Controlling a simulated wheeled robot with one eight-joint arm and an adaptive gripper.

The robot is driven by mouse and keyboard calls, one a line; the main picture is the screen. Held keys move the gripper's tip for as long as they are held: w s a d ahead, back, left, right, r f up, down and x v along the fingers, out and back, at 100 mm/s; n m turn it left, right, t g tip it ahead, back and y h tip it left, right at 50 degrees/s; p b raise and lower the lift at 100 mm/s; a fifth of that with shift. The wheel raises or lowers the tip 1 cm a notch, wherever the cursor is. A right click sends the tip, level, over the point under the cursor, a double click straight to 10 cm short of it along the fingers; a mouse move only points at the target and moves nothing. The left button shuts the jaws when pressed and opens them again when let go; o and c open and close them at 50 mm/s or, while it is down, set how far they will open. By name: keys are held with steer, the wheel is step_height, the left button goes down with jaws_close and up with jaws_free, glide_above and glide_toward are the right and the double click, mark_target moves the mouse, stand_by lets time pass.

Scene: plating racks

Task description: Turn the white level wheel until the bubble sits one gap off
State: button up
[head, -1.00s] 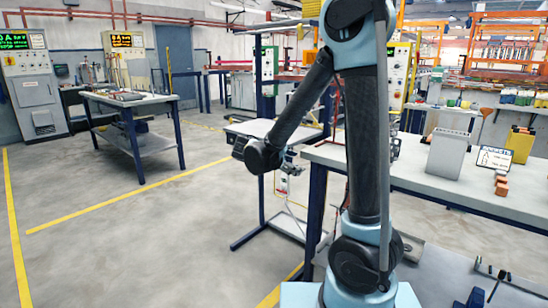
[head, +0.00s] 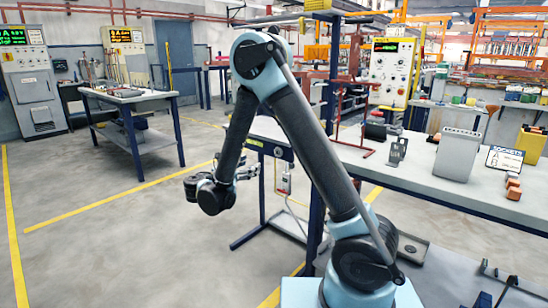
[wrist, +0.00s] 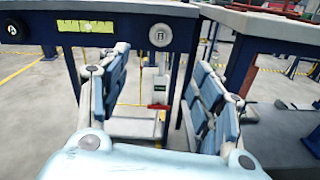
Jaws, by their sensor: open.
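The white level wheel (wrist: 160,36) is a pale round disc on the dark front edge of a stand, near the top middle of the wrist view. The yellow level vial (wrist: 88,27) sits left of it on the same edge. Its dark marks show, but I cannot make out the bubble's place. In the head view the stand's front edge shows the vial (head: 255,142) and wheel (head: 278,152), both small. My gripper (wrist: 160,78) is open and empty, its two fingers apart, below and short of the wheel. In the head view my gripper (head: 246,173) is in front of the stand.
A black knob (wrist: 13,29) is on the edge left of the vial. A small white box (wrist: 159,95) hangs beneath the stand. A long bench (head: 410,165) stands close on the right, bearing a grey container (head: 457,154).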

mark_target(277, 153)
steer(key=x, duration=1.6)
steer(key=shift+d, duration=0.1)
steer(key=c, duration=1.1)
